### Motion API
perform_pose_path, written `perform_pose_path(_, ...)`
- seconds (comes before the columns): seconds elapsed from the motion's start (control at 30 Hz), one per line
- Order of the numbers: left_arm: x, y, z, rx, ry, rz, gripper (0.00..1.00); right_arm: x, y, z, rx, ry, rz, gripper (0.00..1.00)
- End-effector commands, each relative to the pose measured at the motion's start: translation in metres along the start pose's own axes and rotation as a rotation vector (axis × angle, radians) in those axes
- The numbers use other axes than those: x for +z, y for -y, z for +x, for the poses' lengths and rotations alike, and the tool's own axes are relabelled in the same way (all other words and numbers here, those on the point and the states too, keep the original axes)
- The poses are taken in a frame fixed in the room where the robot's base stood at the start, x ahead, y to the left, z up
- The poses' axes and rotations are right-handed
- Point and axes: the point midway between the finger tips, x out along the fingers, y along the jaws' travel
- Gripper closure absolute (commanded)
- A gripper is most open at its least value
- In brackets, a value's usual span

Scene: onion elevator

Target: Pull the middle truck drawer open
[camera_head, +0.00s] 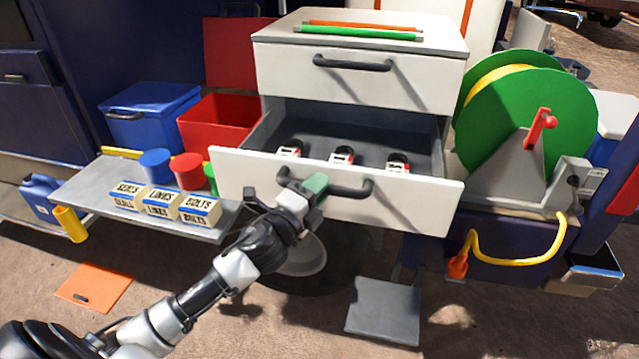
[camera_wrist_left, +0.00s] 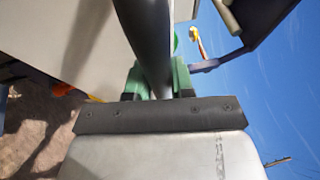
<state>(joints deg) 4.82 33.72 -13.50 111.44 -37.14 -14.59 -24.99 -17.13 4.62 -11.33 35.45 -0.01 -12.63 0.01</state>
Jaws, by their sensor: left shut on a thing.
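The middle truck drawer (camera_head: 420,203) is a white-fronted drawer standing out from the white cabinet, so its dark grey inside shows in the head view. Several small items with white labels lie in it. Its dark bar handle (camera_head: 352,189) runs across the front. My left gripper (camera_head: 307,186) is shut on the left part of this handle. In the left wrist view the green fingertips (camera_wrist_left: 158,80) sit on both sides of the dark handle bar (camera_wrist_left: 148,40). My right gripper is not in view.
The upper drawer (camera_head: 350,80) above is closed. A grey shelf (camera_head: 85,188) with labelled boxes and coloured cans is at left. A green reel (camera_head: 530,105) with a yellow hose stands at right. A grey plate (camera_head: 384,310) is low in front of the drawer.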

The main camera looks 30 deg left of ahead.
Motion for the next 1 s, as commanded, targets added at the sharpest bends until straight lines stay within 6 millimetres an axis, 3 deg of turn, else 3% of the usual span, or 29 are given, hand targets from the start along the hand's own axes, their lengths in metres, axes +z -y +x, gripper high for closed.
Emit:
perform_pose_path(0.13, -0.0012, 0.0004, -0.0027, 0.000, -0.001, 0.001, 1.00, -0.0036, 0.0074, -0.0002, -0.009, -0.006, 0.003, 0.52)
perform_pose_path(0.47, -0.0014, 0.0007, -0.0030, -0.001, -0.002, 0.001, 1.00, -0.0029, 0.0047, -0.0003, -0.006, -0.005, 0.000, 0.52)
perform_pose_path(0.5, -0.0015, 0.0007, -0.0030, -0.001, -0.002, 0.001, 0.75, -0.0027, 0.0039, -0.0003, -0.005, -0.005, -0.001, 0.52)
perform_pose_path(0.67, -0.0014, 0.0006, -0.0030, 0.000, -0.002, 0.001, 0.52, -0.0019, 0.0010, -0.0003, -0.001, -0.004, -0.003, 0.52)
perform_pose_path(1.0, -0.0014, -0.0008, -0.0077, 0.000, -0.002, 0.000, 0.52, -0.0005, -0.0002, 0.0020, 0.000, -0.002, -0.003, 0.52)
